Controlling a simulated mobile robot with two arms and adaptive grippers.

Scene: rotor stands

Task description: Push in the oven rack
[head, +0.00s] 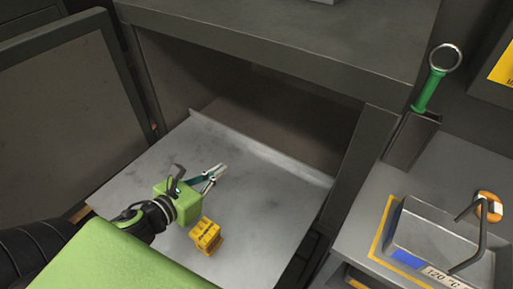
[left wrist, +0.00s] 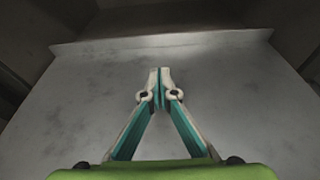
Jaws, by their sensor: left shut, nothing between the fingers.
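The oven rack (head: 140,180) is a flat grey metal sheet with a raised lip along its back edge. It sticks out of the dark oven opening (head: 290,115), with its back part inside. It also fills most of the left wrist view (left wrist: 80,100). My left gripper (head: 222,168) is over the middle of the rack, pointing toward the oven; its fingers are shut and empty. In the left wrist view its fingertips (left wrist: 160,72) meet in front of the back lip. I cannot tell whether they touch the rack. My right gripper is not in view.
A yellow block (head: 207,236) is at the rack's front part, beside my left gripper. The oven door (head: 75,110) stands open at the left. At the right is a grey bench with a metal container (head: 435,235) and a green-handled tool (head: 428,92) in a holder.

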